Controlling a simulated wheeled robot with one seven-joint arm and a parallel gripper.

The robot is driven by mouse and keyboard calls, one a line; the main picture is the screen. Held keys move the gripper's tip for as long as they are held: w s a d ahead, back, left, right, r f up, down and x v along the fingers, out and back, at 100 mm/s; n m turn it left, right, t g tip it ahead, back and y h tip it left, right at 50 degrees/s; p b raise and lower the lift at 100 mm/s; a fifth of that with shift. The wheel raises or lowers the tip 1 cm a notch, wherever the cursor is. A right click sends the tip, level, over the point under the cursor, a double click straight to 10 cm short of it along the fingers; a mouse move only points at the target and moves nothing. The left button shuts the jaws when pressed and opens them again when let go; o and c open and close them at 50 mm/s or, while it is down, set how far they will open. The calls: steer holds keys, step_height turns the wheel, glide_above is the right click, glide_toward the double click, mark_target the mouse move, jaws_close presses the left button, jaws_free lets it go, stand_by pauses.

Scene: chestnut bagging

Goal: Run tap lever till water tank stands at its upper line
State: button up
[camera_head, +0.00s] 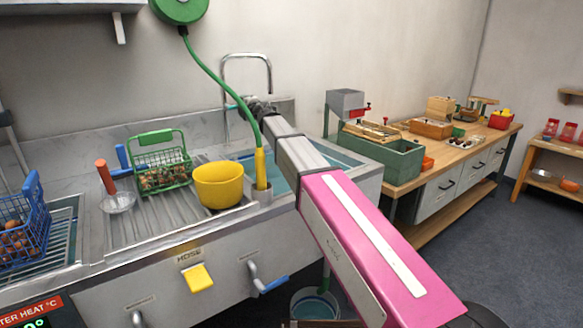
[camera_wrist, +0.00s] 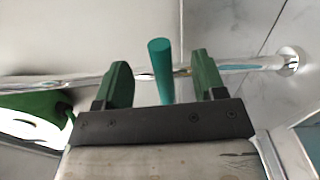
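The chrome tap (camera_head: 246,57) arches over the right basin at the back of the sink unit. Its teal lever (camera_wrist: 160,62) stands between the two green fingers of my gripper (camera_wrist: 163,80) in the wrist view, with gaps on both sides. My gripper is open and does not visibly close on the lever. In the head view my gripper (camera_head: 258,106) is at the tap's base, and a bit of the teal lever (camera_head: 231,107) shows to its left. The water tank (camera_head: 345,158) holds blue-green water, partly hidden by my arm. I cannot make out its upper line.
A yellow bowl (camera_head: 219,187) and a green wire basket (camera_head: 160,177) of chestnuts stand on the drainer. A green hose (camera_head: 220,82) hangs from a reel (camera_head: 180,8) to a yellow nozzle (camera_head: 260,168) beside my arm. A green crate (camera_head: 385,158) stands on the right.

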stand_by(0.4)
steer(key=v, duration=0.9)
steer(key=shift+d, duration=0.1)
stand_by(0.3)
